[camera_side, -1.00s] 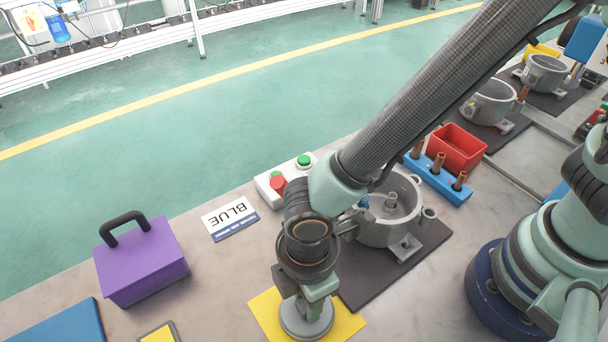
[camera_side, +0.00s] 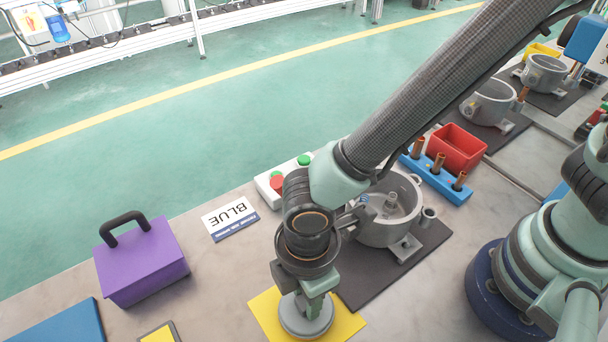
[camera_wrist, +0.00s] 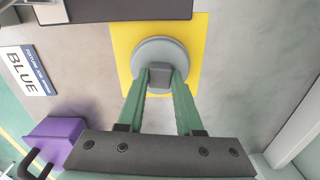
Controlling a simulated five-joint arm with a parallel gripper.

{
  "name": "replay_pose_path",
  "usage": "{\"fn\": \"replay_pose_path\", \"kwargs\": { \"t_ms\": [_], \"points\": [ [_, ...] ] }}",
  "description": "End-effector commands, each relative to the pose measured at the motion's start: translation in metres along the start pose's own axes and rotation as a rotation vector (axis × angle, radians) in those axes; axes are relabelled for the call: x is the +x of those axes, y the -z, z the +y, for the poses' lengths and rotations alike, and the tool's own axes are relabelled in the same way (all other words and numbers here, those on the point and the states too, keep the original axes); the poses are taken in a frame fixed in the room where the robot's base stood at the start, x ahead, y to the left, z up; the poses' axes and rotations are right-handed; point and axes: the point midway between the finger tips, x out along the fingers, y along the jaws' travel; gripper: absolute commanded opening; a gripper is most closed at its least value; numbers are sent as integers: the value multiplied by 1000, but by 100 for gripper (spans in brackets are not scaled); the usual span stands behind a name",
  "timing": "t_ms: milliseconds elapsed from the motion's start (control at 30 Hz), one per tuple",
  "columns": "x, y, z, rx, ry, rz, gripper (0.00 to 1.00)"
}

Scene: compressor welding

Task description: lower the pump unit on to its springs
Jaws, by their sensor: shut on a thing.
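My gripper (camera_side: 312,297) points down over a yellow mat (camera_side: 263,312) at the front of the bench. Its fingers are shut on the raised block of a round grey piece (camera_side: 307,319). In the wrist view, the green fingers (camera_wrist: 160,78) pinch that block, with the round grey piece (camera_wrist: 145,50) over the yellow mat (camera_wrist: 122,50). I cannot tell whether the piece touches the mat. An open grey shell (camera_side: 385,233) with side lugs stands on a dark mat (camera_side: 362,289) behind my gripper. A grey part with a post (camera_side: 389,204) shows inside it; springs cannot be made out.
A button box (camera_side: 270,190), a BLUE card (camera_side: 230,218) and a purple handled box (camera_side: 145,262) lie left. A blue rack of copper tubes (camera_side: 440,183) and a red bin (camera_side: 457,149) stand behind the shell. More grey shells (camera_side: 488,103) are further right.

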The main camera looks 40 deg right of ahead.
Motion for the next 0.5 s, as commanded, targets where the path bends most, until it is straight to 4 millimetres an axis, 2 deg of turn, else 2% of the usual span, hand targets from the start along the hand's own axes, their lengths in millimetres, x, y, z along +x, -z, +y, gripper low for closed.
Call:
{"fn": "replay_pose_path", "kwargs": {
  "t_ms": [167, 500],
  "points": [
    [-30, 2, 1, 0, -3, 7, 0],
    [-125, 2, 1, 0, -4, 9, 0]
  ]
}}
